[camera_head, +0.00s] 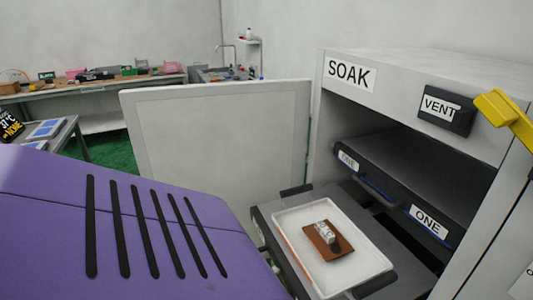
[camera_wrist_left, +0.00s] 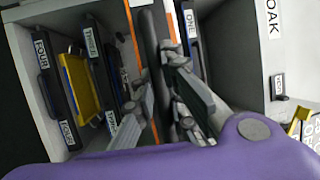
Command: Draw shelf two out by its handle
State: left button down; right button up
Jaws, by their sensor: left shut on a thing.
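Shelf two (camera_head: 265,217) is a dark shelf standing out of the SOAK cabinet (camera_head: 400,65), below shelf ONE (camera_head: 385,175). Its own label does not show. It bears a white tray (camera_head: 376,263) with a brown pad (camera_head: 318,246) and a small whitish object (camera_head: 324,231). In the left wrist view shelf two (camera_wrist_left: 150,35) runs edge-on between shelves ONE and THREE. My left gripper (camera_wrist_left: 158,78) is shut on its dark handle, which the fingers partly hide. In the head view my purple arm hides this gripper. My right gripper is out of view.
The open cabinet door (camera_head: 220,135) stands left of the shelf. A yellow lever (camera_head: 503,115) juts at the upper right, beside the VENT box (camera_head: 446,110). In the wrist view, shelves THREE (camera_wrist_left: 90,40) and FOUR (camera_wrist_left: 42,50) are inside, with a yellow tray (camera_wrist_left: 80,85) between them.

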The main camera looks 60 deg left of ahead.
pick_arm(q)
jog(key=c, duration=1.8)
grip_release()
jog(key=shift+o, duration=0.2)
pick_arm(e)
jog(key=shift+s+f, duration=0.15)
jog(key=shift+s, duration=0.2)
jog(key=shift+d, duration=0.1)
pick_arm(q)
jog(key=v, duration=0.7)
jog(key=shift+s, duration=0.2)
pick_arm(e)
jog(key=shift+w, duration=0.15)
pick_arm(q)
jog(key=shift+d+f, duration=0.1)
jog(key=shift+f, duration=0.05)
